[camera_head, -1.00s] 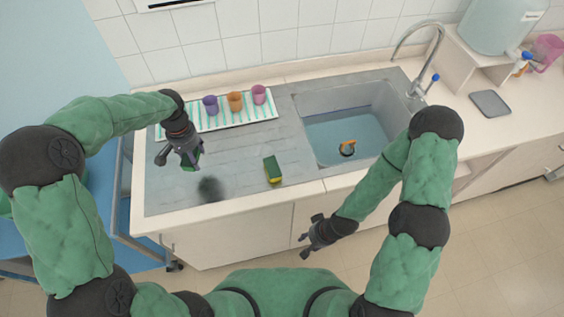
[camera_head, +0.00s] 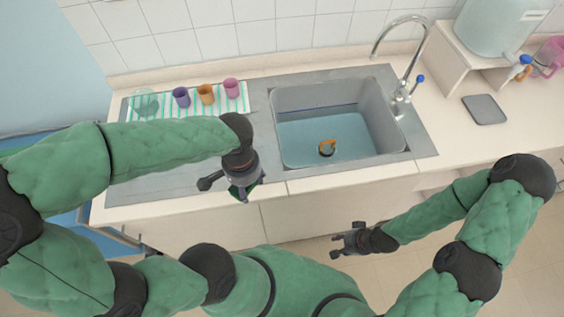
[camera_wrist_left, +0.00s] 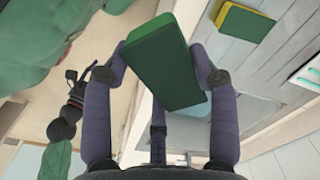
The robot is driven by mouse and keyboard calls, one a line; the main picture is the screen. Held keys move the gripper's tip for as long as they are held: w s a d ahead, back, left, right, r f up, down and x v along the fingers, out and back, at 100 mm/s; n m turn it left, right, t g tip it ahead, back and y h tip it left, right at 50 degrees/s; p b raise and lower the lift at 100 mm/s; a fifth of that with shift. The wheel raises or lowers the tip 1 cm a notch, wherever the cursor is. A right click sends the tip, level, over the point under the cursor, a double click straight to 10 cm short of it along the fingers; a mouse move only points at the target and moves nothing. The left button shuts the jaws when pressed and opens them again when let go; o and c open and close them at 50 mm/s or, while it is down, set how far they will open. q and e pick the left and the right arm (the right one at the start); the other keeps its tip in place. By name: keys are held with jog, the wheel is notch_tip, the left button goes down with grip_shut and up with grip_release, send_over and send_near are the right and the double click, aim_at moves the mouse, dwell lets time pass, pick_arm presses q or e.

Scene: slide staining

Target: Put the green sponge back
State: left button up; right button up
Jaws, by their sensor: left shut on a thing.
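My left gripper (camera_head: 238,188) is shut on a green sponge (camera_wrist_left: 163,62), a dark green rectangular block, in the left wrist view. In the head view it is over the front edge of the drainboard, left of the sink, and the sponge is mostly hidden by the gripper. A second sponge, green and yellow (camera_wrist_left: 243,22), lies on the grey drainboard (camera_wrist_left: 217,65) in the left wrist view, apart from the held one. I cannot make out this second sponge in the head view. My right gripper (camera_head: 345,240) is open and empty, low in front of the cabinet.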

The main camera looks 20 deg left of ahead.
pick_arm(q)
jog(key=shift+w+d+f, duration=0.1)
jog(key=shift+w+f, duration=0.05)
jog(key=w+a+f+b, duration=0.15)
jog(key=w+f, duration=0.25)
jog(key=w, duration=0.4)
jog(key=b, duration=0.2)
send_over(263, 168)
jog(key=f, duration=0.5)
jog(key=shift+s+d, duration=0.2)
jog(key=shift+s, duration=0.15)
jog(key=shift+w+a+f+b, duration=0.1)
jog(key=shift+w+f+b, duration=0.1)
jog(key=shift+f, duration=0.75)
jog(key=shift+w+f+b, duration=0.15)
jog(key=shift+w+f, duration=0.05)
jog(key=shift+f, duration=0.75)
jog(key=shift+f, duration=0.15)
jog(key=o, duration=1.1)
